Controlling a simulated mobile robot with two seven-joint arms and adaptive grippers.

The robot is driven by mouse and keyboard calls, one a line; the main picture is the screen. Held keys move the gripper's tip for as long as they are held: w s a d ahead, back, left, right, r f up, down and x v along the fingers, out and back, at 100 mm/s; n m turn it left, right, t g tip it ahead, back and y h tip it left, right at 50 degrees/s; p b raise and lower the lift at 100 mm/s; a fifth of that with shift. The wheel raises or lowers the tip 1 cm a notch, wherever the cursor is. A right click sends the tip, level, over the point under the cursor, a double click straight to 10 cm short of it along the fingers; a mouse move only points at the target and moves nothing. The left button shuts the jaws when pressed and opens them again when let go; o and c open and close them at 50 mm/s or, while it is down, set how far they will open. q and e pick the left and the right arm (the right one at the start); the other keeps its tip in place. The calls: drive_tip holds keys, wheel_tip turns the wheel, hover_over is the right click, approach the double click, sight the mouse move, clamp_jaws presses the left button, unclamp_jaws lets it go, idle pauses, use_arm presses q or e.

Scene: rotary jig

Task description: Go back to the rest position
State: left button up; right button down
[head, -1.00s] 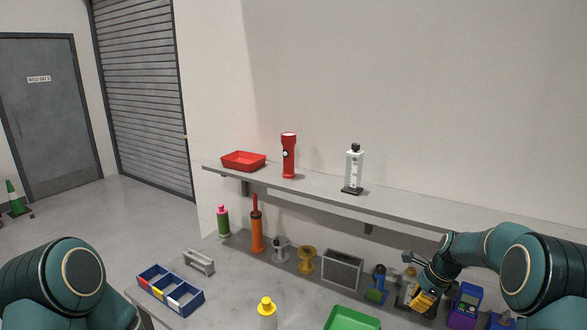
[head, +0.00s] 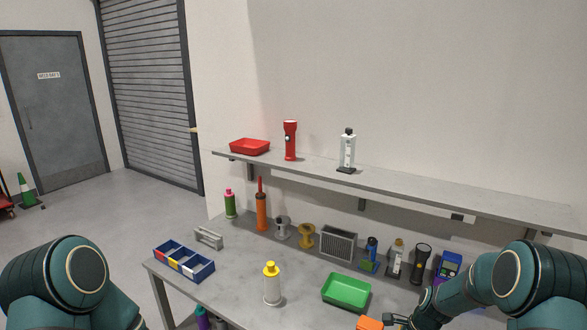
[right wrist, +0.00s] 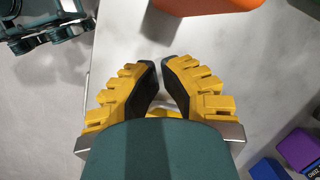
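My right arm comes in from the right in the head view. Its gripper (head: 392,320) is low at the bottom edge, in front of the bench items and partly cut off. The right wrist view shows its yellow fingers (right wrist: 162,66) with dark pads, a narrow gap between them and nothing clearly held. My left arm shows only as a teal joint at the lower left of the head view, and its gripper is out of frame. A black flashlight (head: 420,262) stands upright at the back of the bench beside a bottle (head: 396,260).
The bench holds a green tray (head: 346,305), a yellow-capped bottle (head: 272,286), a blue divided bin (head: 184,276) and several back-row items. An orange object (head: 368,324) is near my right gripper. A shelf (head: 400,193) runs above. Floor is open at left.

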drive_tip(key=s+a+f+n, duration=0.4)
drive_tip(key=s+a+f, duration=0.1)
drive_tip(key=s, duration=0.3)
drive_tip(key=s+a+f+n, duration=0.4)
drive_tip(key=s+f, duration=0.1)
drive_tip(key=s, duration=0.3)
drive_tip(key=s+a+n+y, duration=0.1)
drive_tip(key=s+a+n, duration=0.65)
drive_tip(key=s, duration=0.55)
use_arm(q)
wheel_tip(320, 180, down, 11)
drive_tip(key=s+b, duration=0.1)
drive_tip(key=b, duration=0.9)
drive_tip(key=shift+s+d+r, duration=0.2)
drive_tip(key=shift+s+d, duration=0.1)
use_arm(e)
drive_tip(key=w+a+f+n+t, duration=0.1)
drive_tip(key=w+a+f, duration=0.1)
drive_tip(key=w+f, duration=0.2)
drive_tip(key=w, duration=0.2)
drive_tip(key=shift+w, duration=0.4)
drive_tip(key=shift+f, duration=0.1)
